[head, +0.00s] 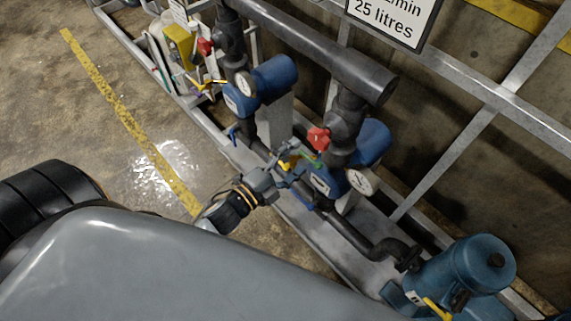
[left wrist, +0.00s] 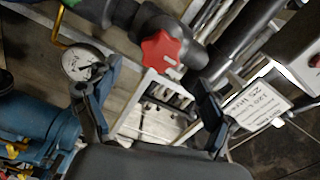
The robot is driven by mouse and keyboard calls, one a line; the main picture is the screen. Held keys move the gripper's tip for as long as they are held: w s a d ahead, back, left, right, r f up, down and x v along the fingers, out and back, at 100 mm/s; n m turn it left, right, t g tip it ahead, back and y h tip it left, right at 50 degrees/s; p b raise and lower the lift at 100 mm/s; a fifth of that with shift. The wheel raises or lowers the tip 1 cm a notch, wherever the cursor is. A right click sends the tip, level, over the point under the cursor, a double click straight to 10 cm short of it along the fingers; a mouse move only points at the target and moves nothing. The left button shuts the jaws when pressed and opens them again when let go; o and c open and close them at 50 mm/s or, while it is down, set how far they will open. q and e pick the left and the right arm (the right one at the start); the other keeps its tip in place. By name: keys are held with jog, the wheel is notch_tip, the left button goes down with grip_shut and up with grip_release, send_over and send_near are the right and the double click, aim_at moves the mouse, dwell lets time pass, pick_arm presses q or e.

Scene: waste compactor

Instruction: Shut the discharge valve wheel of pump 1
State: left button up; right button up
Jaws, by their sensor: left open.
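A red star-shaped valve wheel (head: 318,139) sits on the dark vertical pipe of the nearer blue pump (head: 322,181) in the head view. It also shows large at the top middle of the left wrist view (left wrist: 163,50). A second red wheel (head: 205,47) is on the farther pipework; I cannot tell from labels which pump is pump 1. My left gripper (head: 283,174) is below and left of the nearer wheel. In the left wrist view its fingers (left wrist: 152,100) are spread and empty, with the wheel beyond them, apart from both. My right gripper is not in view.
A white-faced gauge (head: 361,181) is beside the nearer pump, close to a finger in the left wrist view (left wrist: 82,64). A thick overhead pipe (head: 310,45) and metal frame rails crowd the space. A blue motor (head: 475,265) stands lower right. Floor at left is clear.

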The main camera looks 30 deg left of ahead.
pick_arm(q)
jog(key=shift+v, duration=1.85)
